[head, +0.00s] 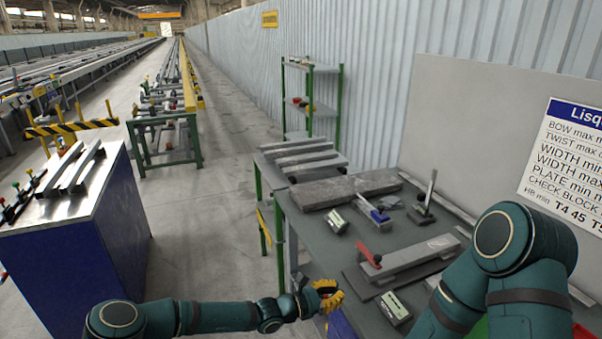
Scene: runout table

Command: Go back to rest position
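My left gripper (328,295) has yellow fingers and is at the front left edge of the grey workbench (316,222). My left forearm reaches it from the lower left. The fingers are small and bunched in the picture, so I cannot tell whether they are open or shut, or whether they hold anything. My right arm (505,240) is bent at the right, in front of the bench. Its lower part runs out of the bottom of the picture, and my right gripper is not in view.
The bench carries a dark plate (350,190), a blue-marked tool (373,211), an upright gauge (424,203), a red-handled fixture (405,255) and a small green-faced device (394,308). A blue cabinet (120,205) stands at left. Clear floor (210,200) lies between.

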